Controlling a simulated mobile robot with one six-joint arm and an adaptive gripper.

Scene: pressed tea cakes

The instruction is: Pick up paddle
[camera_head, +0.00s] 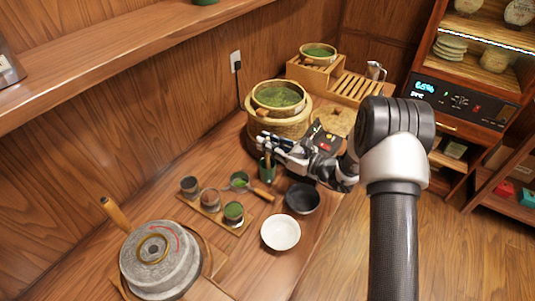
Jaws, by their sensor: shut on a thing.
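My gripper (268,141) reaches in from the right to a small dark-green holder (265,174) on the wooden counter. Its jaws are shut on the top of a thin upright utensil, which seems to be the paddle (267,158). The lower end of the paddle is inside or right behind the holder; I cannot tell whether it has been raised. My fingers hide its upper end.
A bamboo steamer (277,122) stands behind my gripper. A black bowl (302,198) and a white bowl (280,233) lie in front. Small cups stand on a wooden board (215,213). A stone mill (160,261) is at the front left.

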